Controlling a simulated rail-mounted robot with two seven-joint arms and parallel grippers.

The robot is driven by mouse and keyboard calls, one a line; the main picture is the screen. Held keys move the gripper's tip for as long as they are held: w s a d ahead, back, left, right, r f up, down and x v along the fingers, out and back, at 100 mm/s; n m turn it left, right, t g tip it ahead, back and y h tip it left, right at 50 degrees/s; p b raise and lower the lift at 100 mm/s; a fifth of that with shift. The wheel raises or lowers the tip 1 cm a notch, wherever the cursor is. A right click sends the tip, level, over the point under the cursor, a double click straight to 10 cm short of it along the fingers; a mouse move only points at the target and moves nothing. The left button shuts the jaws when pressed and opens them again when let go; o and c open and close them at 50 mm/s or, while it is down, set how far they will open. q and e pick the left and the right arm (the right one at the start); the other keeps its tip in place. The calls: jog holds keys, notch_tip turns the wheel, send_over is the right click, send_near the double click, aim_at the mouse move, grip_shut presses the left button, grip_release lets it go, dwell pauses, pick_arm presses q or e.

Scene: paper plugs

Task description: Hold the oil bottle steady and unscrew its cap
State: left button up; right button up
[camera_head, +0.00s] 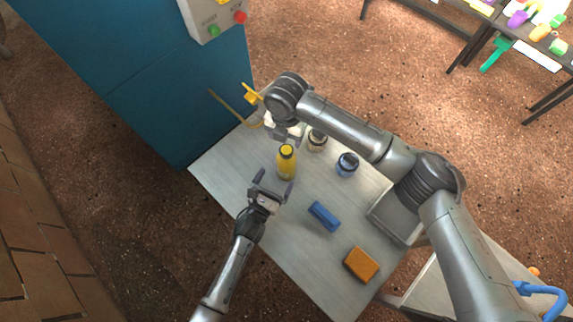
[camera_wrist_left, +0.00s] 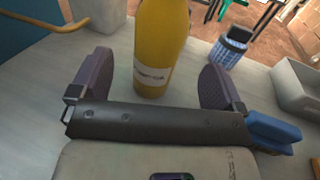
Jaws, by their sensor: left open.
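My left gripper (camera_head: 273,181) is open, with one finger to each side of the bottle's line and the bottle just beyond the tips. My right gripper (camera_head: 287,134) points down close above the cap. Its fingers are small and partly hidden by its own wrist, so their opening is unclear.
Two jars, one dark-lidded (camera_head: 316,139) and one blue (camera_head: 347,164), stand right of the bottle. A blue block (camera_head: 323,215) and an orange block (camera_head: 361,264) lie nearer the front. A grey bin (camera_head: 395,216) is at the right edge. A teal cabinet (camera_head: 165,85) borders the back left.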

aim_at(282, 169)
pick_arm(q)
jog(key=shift+x, duration=3.4)
jog(key=shift+d, duration=0.1)
jog(key=shift+c, duration=0.2)
pick_arm(e)
jog(key=shift+s, duration=0.1)
